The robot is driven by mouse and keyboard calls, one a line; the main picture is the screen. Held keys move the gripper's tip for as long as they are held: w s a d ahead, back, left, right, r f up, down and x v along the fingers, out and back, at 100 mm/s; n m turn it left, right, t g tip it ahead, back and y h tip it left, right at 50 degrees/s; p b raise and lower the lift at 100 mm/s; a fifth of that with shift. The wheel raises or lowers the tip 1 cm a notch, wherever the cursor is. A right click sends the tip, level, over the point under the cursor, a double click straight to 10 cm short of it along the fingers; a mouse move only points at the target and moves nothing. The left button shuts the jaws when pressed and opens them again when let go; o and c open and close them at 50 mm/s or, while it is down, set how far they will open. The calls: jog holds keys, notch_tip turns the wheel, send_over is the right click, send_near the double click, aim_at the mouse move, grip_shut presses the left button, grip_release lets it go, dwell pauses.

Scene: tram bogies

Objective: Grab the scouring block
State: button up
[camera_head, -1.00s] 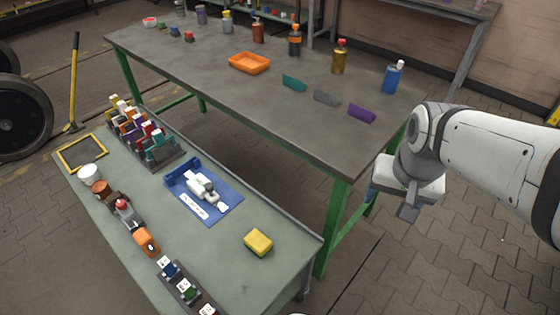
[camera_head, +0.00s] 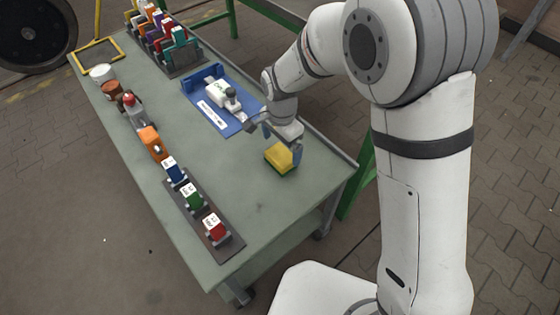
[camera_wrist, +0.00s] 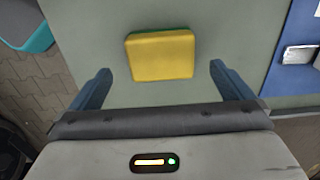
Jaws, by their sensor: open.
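The scouring block is a yellow block (camera_head: 280,157) with a green underside, lying on the grey-green bench top (camera_head: 150,100) near its right edge. In the wrist view the yellow block (camera_wrist: 160,55) lies ahead of the two blue fingers, centred between them. My gripper (camera_head: 283,143) is over the block in the head view, and one blue finger shows at the block's right side. In the wrist view my gripper (camera_wrist: 160,80) is open, with clear space between each finger and the block. Nothing is held.
A blue tray (camera_head: 240,120) with a white device stands behind the block. A dark rack (camera_head: 225,240) with blue, green and red small items lies in front left. An orange item (camera_head: 150,140) and a rack of coloured pieces (camera_head: 185,62) are farther left. The bench around the block is clear.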

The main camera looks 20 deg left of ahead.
aim_at(281, 154)
notch_tip(281, 154, down, 6)
jog(key=shift+f+b, duration=0.1)
jog(key=shift+b, duration=0.95)
jog(key=shift+c, duration=0.4)
jog(key=c, duration=1)
